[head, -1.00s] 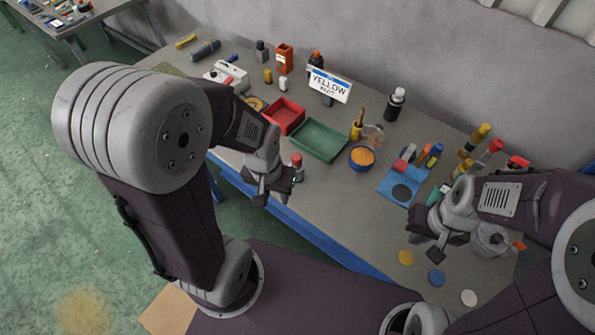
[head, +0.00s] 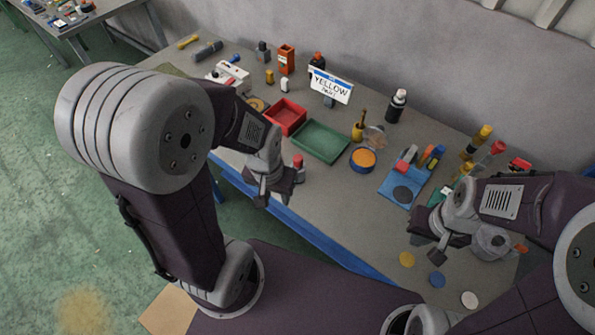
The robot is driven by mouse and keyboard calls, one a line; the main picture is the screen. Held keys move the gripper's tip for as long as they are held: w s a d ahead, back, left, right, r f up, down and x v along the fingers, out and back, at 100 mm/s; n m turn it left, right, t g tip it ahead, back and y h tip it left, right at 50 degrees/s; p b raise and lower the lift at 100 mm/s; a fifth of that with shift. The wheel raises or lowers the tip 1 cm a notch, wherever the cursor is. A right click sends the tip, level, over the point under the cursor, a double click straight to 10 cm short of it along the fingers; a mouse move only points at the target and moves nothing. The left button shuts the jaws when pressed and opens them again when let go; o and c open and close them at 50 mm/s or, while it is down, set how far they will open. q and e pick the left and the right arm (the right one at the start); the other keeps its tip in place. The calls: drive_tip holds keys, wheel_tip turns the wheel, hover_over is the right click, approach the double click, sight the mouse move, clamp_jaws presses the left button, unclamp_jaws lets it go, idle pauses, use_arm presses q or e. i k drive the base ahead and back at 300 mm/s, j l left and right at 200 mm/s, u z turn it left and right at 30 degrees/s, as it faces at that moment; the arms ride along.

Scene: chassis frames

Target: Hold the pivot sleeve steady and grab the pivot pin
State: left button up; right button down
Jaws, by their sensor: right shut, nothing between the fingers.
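I cannot single out the pivot sleeve or the pivot pin in the head view; they are too small or hidden. My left gripper (head: 262,199) hangs over the near edge of the bench, pointing down, in front of a small red-topped piece (head: 298,162). Its wrist hides the space between its fingers, so I cannot tell whether it holds anything. My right gripper (head: 428,250) is shut and empty, low over the right part of the bench. It is left of a grey round part (head: 490,242) and above the yellow disc (head: 407,259).
The grey bench (head: 330,215) carries a red tray (head: 287,117), a green tray (head: 320,139), a blue tub with orange contents (head: 362,158) and a blue mat (head: 397,189) with small pieces. Blue (head: 437,279) and pale (head: 469,299) discs lie at the front right. Bottles stand behind.

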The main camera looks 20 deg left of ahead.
sight(298, 159)
drive_tip(key=j+z, duration=0.2)
drive_tip(key=j, duration=0.35)
drive_tip(key=k+j+z, duration=0.2)
drive_tip(key=j, duration=0.35)
drive_tip(key=j+z, duration=0.2)
drive_tip(key=j, duration=0.35)
